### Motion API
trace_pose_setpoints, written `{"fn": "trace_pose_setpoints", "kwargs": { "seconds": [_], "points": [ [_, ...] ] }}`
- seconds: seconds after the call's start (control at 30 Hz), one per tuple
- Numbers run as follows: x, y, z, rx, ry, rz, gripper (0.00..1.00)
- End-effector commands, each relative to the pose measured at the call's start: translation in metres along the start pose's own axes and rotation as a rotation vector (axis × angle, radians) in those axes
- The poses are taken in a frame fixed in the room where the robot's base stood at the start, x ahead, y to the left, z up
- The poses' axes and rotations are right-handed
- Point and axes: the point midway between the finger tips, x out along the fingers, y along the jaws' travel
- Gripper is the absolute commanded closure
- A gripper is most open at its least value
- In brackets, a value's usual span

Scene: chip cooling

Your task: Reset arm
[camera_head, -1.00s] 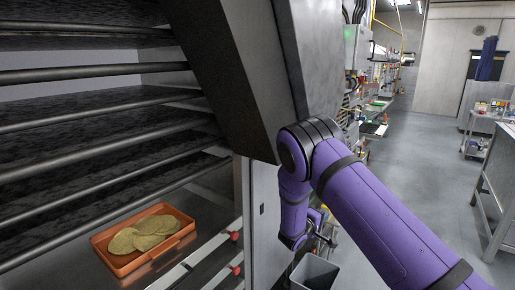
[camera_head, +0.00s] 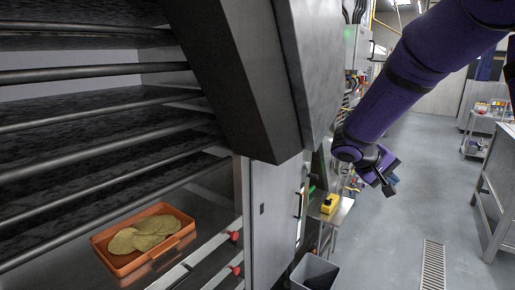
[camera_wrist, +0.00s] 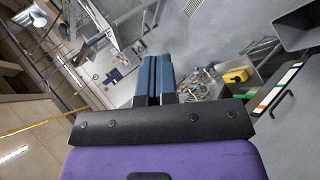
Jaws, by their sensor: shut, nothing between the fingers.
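My purple arm reaches in from the upper right of the head view. My gripper (camera_head: 390,187) hangs in the air over the aisle, right of the grey cabinet and clear of it. In the wrist view my gripper (camera_wrist: 153,80) shows its two blue-grey fingers side by side, closed with nothing between them. An orange tray (camera_head: 106,243) holding several round greenish-tan chips (camera_head: 146,234) rests inside the rack at the lower left, far from my gripper.
The dark-shelved rack (camera_head: 100,110) fills the left, with a slanted grey panel (camera_head: 232,80) in front. A yellow item (camera_head: 330,203) lies on a side table. A grey bin (camera_head: 315,272) stands below. A metal table (camera_head: 498,190) stands right. The aisle floor between is open.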

Motion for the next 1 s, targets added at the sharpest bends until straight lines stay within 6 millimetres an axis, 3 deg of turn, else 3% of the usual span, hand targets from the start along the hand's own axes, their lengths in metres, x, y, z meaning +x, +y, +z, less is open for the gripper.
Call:
{"fn": "trace_pose_setpoints", "kwargs": {
  "seconds": [0.2, 0.5, 1.0],
  "points": [
    [-0.023, 0.034, 0.050, 0.048, -0.038, -0.160, 1.00],
    [-0.056, 0.062, 0.118, 0.103, -0.038, -0.379, 1.00],
    [-0.112, 0.077, 0.223, 0.192, 0.099, -0.707, 1.00]
  ]
}}
